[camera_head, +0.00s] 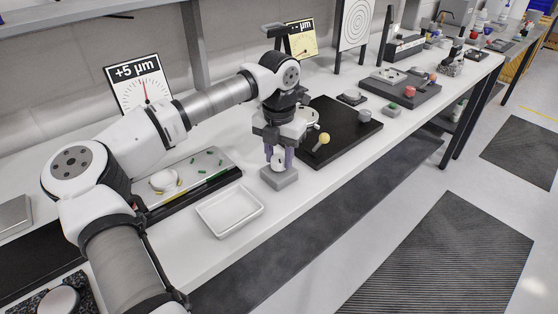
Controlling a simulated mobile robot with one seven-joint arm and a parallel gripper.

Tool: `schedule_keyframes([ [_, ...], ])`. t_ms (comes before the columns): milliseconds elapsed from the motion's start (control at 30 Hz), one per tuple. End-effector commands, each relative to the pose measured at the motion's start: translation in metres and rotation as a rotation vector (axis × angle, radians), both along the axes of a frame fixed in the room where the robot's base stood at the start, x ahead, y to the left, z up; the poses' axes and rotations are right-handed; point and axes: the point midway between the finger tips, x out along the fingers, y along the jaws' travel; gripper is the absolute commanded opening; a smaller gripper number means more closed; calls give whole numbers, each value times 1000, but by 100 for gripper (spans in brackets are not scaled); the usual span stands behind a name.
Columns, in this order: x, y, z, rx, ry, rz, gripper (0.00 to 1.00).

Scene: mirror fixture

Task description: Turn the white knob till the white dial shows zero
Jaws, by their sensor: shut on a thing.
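The white dial (146,94) stands upright at the back left and reads "+5 µm" above a scale; its red needle points almost straight up. The white knob (278,165) is on a small grey block near the front edge of the bench. My gripper (279,158) points down with its fingers on either side of the white knob, shut on it. The fingers hide part of the knob.
A black plate with a yellow knob (323,138) is right of my gripper. A yellowish dial (301,40) stands behind, partly hidden by my arm. An empty white tray (230,228) and a tray of small green and yellow pieces (216,157) lie to the left.

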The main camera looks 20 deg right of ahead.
Motion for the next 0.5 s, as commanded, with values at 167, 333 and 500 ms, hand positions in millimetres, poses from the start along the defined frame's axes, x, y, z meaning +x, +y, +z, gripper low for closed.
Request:
schedule_keyframes([
  [167,0,0,-1,-1,-2,-161,13],
  [333,1,0,0,-2,-3,-295,13],
  [500,1,0,0,-2,-2,-401,13],
])
